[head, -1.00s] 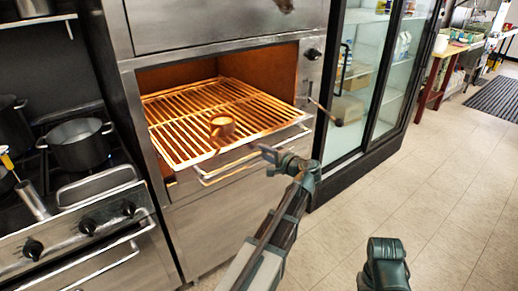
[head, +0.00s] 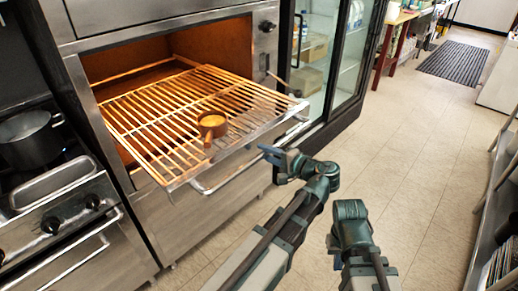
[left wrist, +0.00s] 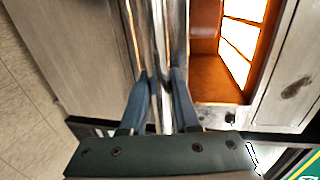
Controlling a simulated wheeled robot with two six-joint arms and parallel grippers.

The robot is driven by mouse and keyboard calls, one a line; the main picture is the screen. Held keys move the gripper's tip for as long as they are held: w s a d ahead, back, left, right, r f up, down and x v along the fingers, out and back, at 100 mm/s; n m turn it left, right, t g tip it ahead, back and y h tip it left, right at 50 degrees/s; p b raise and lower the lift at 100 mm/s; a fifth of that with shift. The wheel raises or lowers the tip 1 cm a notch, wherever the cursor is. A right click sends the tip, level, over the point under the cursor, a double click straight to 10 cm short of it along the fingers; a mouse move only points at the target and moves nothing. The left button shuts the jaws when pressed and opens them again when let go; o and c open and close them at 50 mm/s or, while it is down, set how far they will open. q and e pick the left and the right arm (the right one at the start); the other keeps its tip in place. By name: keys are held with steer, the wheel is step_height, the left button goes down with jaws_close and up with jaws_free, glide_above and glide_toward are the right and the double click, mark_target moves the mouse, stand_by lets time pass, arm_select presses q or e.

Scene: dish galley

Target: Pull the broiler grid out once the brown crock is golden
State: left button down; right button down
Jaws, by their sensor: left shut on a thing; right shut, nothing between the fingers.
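The broiler grid (head: 150,125) extends well out of the open broiler (head: 160,60), lit warm orange. The brown crock (head: 212,120) stands upright on it, towards the front, its stub handle facing me. Its top looks orange-brown; under this glow I cannot tell how golden it is. My left gripper (head: 267,151) is at the grid's front bar (head: 235,172). In the left wrist view its fingers (left wrist: 160,88) are shut on the shiny bar (left wrist: 160,45). My right gripper (head: 338,242) is low, right of the left arm, away from the grid; its fingertips are not clearly visible.
A stove with a pot (head: 32,138) and a metal pan (head: 52,183) stands left. A glass-door fridge (head: 335,55) is close on the right. Open tiled floor (head: 420,150) lies right, with a dark mat (head: 460,62) and shelving at the right edge.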

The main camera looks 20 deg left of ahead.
arm_select(q)
steer(key=shift+s+d, duration=0.1)
steer(key=shift+d, duration=0.1)
steer(key=c, duration=0.7)
jaws_free()
